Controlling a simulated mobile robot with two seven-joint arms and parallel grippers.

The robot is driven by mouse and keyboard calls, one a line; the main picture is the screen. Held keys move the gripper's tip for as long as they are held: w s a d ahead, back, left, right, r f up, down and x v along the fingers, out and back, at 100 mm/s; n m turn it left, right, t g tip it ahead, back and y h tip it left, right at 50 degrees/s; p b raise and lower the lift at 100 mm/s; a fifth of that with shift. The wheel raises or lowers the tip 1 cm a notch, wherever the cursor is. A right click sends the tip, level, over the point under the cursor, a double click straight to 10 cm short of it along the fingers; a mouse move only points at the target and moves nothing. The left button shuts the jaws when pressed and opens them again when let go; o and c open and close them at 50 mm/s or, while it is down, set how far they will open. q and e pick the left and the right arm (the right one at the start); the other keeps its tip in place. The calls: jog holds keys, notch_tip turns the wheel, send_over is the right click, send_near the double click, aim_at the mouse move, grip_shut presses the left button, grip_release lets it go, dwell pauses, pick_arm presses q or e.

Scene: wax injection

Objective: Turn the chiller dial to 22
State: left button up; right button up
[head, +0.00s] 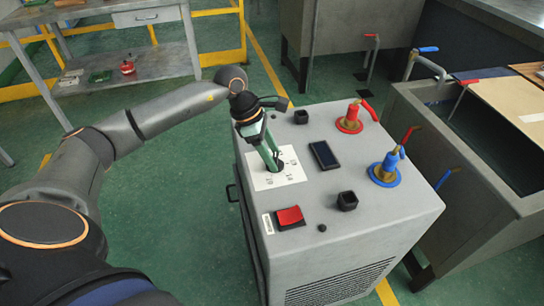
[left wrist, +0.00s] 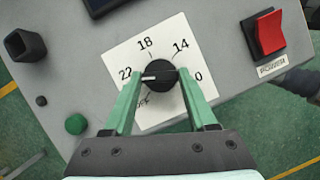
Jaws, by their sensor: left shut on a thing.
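The grey chiller (head: 330,220) stands in front of me with a white dial plate (head: 290,172) on its top. In the left wrist view, the black dial (left wrist: 160,75) sits on this plate (left wrist: 150,116), which shows 22, 18, 14 and a 0. The dial's white pointer line points left, toward the 22 or very close to it. My left gripper (head: 273,162) reaches down onto the dial. Its green fingers (left wrist: 161,78) are shut on the dial, one on each side. In the head view the fingers largely hide the dial. My right gripper is not in view.
On the chiller top are a red switch (head: 289,216), a dark display (head: 323,155), black knobs (head: 347,200), and red (head: 350,117) and blue (head: 386,170) valves. A sink basin (head: 470,150) stands at right. A workbench (head: 120,55) stands at back left.

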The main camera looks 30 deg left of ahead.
pick_arm(q)
jog(key=shift+w+m, duration=0.1)
jog(key=shift+m, duration=0.5)
jog(key=shift+m+g, duration=0.3)
jog(key=o, duration=1.4)
jog(key=shift+c, duration=0.2)
jog(key=shift+r, duration=0.1)
jog(key=v, duration=1.2)
jog(key=shift+a+r+p, duration=0.15)
jog(key=shift+a+p, duration=0.1)
jog(key=shift+p, duration=0.2)
